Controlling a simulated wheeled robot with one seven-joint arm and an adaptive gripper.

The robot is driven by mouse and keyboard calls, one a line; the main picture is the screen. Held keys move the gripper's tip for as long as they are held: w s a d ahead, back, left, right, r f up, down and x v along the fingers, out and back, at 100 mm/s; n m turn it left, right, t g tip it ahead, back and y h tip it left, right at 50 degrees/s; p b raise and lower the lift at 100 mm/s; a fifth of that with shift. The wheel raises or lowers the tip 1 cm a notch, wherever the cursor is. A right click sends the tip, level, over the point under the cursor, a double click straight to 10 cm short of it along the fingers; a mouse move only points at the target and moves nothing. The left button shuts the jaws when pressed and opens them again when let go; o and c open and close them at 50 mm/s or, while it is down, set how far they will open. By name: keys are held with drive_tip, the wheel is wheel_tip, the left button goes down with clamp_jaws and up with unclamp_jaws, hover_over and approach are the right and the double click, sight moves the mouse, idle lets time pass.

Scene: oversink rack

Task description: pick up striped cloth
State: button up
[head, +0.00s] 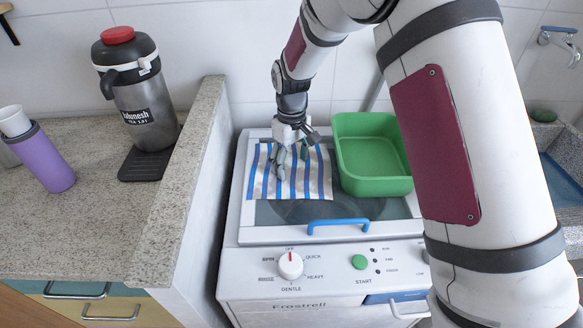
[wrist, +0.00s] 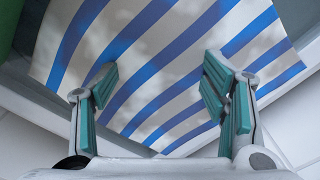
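The striped cloth (head: 318,180), white with blue stripes, lies flat on the lid of the white washing machine (head: 232,226). My gripper (head: 292,152) is over the back part of the cloth. In the wrist view the cloth (wrist: 180,55) spreads under and ahead of the fingers. My gripper (wrist: 158,88) is open there, its two teal-padded fingers well apart with nothing between them but the cloth's surface below. I cannot tell whether the fingertips touch the cloth.
A green tub (head: 375,187) stands on the machine right beside the cloth. A stone-topped wall (head: 195,150) rises on the left. Beyond it the counter holds a steel jug (head: 140,100) on a dark mat and a purple tumbler (head: 45,160). A sink (head: 562,180) is at far right.

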drive_tip(key=shift+s+d+f, duration=0.1)
drive_tip(key=shift+s+f, duration=0.1)
clamp_jaws()
wheel_tip(320, 180, up, 12)
drive_tip(key=p, duration=0.4)
drive_tip(key=shift+w+r, duration=0.15)
drive_tip(key=shift+r, duration=0.05)
wheel_tip(320, 180, up, 9)
drive_tip(key=p, duration=0.2)
idle(0.3)
